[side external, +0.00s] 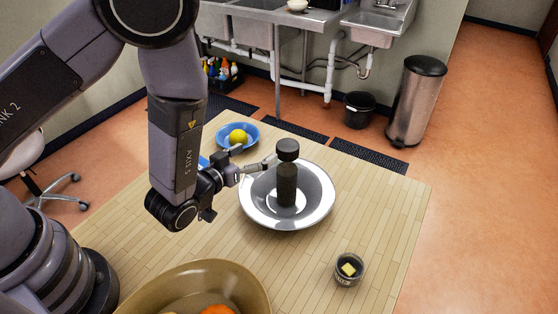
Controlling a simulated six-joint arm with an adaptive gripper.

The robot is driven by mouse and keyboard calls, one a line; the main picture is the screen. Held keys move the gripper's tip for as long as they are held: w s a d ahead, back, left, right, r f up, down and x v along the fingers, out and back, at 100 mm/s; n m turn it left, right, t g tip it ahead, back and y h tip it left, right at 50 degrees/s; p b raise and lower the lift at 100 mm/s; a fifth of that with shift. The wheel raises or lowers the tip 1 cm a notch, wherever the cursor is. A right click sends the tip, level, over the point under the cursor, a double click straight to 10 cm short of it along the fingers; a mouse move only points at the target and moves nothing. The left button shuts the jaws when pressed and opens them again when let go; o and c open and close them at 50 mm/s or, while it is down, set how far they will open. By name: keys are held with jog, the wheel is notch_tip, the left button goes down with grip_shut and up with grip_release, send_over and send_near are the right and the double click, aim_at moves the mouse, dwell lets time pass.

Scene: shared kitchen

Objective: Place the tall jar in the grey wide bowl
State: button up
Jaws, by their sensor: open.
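The tall jar (287,187) is dark with a wide black cap. It stands upright inside the grey wide bowl (320,207), near the middle of it. Its lower end appears to rest on the bowl's floor. My gripper (272,164) is open, just left of the jar's upper part, with its fingers reaching over the bowl's left rim toward the jar. I cannot tell whether a finger touches the jar. The fingers look thin here and part of the far one is hard to make out.
A blue bowl (222,140) with a yellow fruit (238,136) stands behind my gripper. A large tan bowl (150,300) with orange food is at the front. A small glass cup (349,280) with a yellow piece stands front right. The table's right side (390,205) is clear.

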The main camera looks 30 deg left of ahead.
jog(key=w+a+r+n+g, duration=0.1)
jog(key=a+r+g, duration=0.1)
jog(key=r, duration=0.3)
jog(key=w+a+r+n+g, duration=0.1)
jog(key=w+a+r, duration=0.1)
jog(key=r, duration=0.3)
jog(key=s+a+r+m+g+h, duration=0.25)
jog(key=s+a+r, duration=0.3)
jog(key=r, duration=0.35)
jog(key=s+a+r+g+y, duration=0.1)
jog(key=s+a, duration=0.4)
jog(key=s, duration=0.5)
jog(key=s+a+r+g+y, duration=0.2)
jog(key=s+a+r+g, duration=0.1)
jog(key=s, duration=0.7)
jog(key=shift+s+a+r+m, duration=0.35)
jog(key=shift+a+r+m, duration=0.1)
jog(key=shift+a, duration=0.55)
